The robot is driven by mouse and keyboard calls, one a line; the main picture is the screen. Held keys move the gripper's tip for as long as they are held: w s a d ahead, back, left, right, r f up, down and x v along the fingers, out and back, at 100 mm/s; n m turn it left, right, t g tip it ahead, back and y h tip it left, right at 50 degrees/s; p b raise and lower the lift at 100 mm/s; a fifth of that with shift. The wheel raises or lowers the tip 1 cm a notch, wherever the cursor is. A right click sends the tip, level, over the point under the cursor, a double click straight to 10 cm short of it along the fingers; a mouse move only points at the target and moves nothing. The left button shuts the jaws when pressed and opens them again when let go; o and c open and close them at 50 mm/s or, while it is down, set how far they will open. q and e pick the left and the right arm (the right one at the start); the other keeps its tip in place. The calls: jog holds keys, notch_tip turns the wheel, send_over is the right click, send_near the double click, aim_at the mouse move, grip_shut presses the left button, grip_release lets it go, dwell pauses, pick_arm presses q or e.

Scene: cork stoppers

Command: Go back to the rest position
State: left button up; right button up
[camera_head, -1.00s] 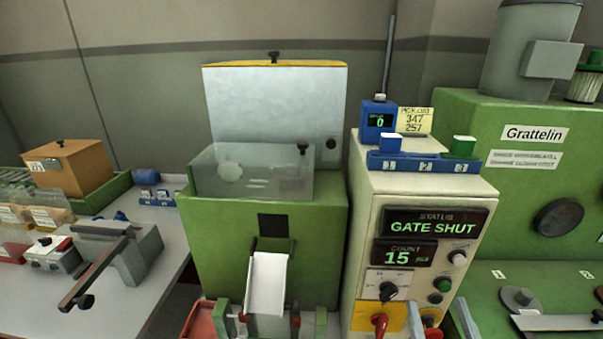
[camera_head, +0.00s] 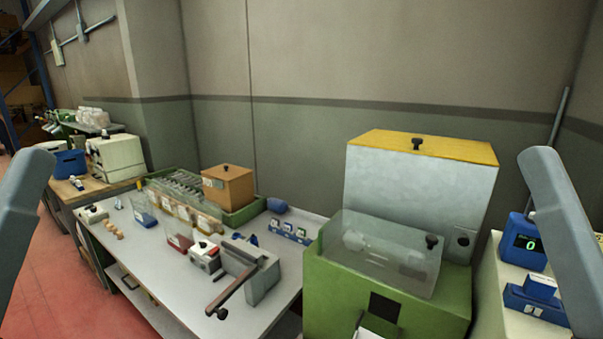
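Parts of my two arms show as grey links at the left and right edges of the head view. Neither gripper's fingertips can be seen. The green machine (camera_head: 335,290) stands at the lower right, with a clear hopper (camera_head: 380,252) on top and a grey box with a yellow lid (camera_head: 420,148) behind it. The pale control cabinet (camera_head: 490,290) is partly hidden behind my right arm.
The grey worktable (camera_head: 180,278) holds a lever device (camera_head: 250,270), a wooden box (camera_head: 228,187), blue racks (camera_head: 290,233) and several small bins. Several corks lie at its left. A wooden bench (camera_head: 95,188) stands farther left. Red floor (camera_head: 80,290) is clear at the lower left.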

notch_tip(320, 180, up, 30)
jog(key=p, duration=2.7)
